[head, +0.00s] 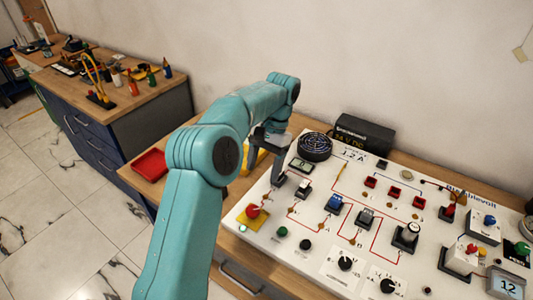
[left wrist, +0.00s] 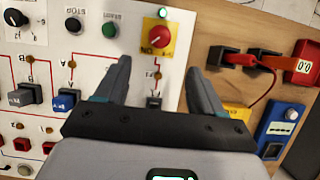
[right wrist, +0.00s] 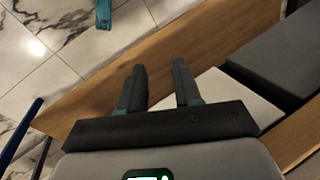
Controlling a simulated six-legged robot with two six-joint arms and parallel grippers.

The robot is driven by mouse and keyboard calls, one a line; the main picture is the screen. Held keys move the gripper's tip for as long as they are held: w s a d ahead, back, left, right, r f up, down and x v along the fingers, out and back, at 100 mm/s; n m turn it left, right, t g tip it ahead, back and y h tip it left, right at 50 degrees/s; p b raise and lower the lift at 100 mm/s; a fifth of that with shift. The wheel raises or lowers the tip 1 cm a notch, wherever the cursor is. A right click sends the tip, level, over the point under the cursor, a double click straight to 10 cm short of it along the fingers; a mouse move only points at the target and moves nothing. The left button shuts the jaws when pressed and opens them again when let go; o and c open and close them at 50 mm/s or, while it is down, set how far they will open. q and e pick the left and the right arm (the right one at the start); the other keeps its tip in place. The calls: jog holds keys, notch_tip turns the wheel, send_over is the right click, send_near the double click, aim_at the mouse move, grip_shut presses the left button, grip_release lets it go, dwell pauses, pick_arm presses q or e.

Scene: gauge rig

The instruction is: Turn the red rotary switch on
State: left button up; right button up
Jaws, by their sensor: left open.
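The red rotary switch (head: 252,211) sits on a yellow plate at the near left corner of the white panel (head: 318,205). In the left wrist view the red knob (left wrist: 159,37) lies just beyond the fingertips, roughly centred between them. Its pointer direction is too small to read surely. My left gripper (head: 265,174) is open and empty, pointing down over the panel's left side, behind the switch in the head view. It also shows in the left wrist view (left wrist: 159,58), apart from the knob. My right gripper (right wrist: 159,66) is open and empty, away from the panel.
A small green lamp (left wrist: 162,12) is beside the switch plate. A green button (left wrist: 109,29), a black button (left wrist: 73,25) and a blue rocker switch (head: 334,202) are close by. A red tray (head: 151,164) lies left of the panel. A dark box (head: 364,134) stands behind.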

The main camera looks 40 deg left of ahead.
pick_arm(q)
jog(key=shift+p+v, duration=0.4)
jog(key=shift+v, duration=1.6)
jog(key=shift+s, duration=0.1)
